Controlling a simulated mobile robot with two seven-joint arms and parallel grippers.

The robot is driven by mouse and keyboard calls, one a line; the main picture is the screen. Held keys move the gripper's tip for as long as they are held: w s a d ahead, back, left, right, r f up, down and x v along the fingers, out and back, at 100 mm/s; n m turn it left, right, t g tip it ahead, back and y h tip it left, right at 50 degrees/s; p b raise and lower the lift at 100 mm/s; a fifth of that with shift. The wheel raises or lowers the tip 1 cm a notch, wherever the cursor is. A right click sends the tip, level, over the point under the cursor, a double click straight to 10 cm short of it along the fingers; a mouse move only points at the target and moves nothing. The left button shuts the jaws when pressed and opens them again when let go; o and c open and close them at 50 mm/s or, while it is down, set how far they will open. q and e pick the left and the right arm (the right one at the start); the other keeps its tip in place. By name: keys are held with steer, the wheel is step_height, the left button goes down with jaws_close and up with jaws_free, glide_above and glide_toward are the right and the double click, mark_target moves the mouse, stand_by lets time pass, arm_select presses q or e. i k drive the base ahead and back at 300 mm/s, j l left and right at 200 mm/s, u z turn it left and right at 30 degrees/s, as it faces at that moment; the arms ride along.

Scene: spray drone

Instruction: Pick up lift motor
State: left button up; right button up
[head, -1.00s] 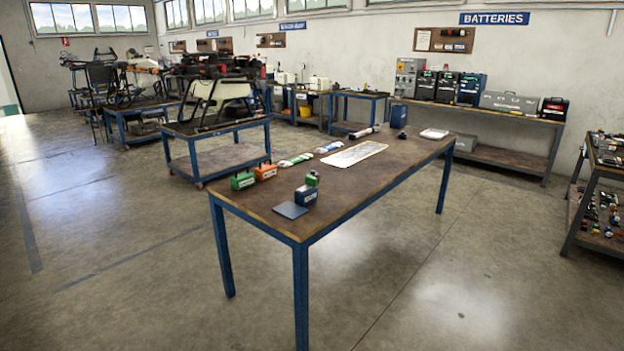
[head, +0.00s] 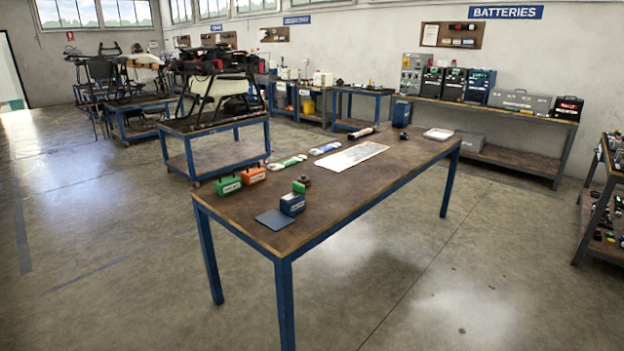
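No part clearly identifiable as the lift motor shows. Another small dark object (head: 404,135) stands near the table's far end, also unclear. Neither of my grippers is in view.
A battery bench (head: 500,115) stands behind. A parts rack (head: 603,205) is at right. Floor before the table is clear.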

mark_target(304, 179)
steer(key=i+l, duration=1.5)
steer(key=l, duration=0.1)
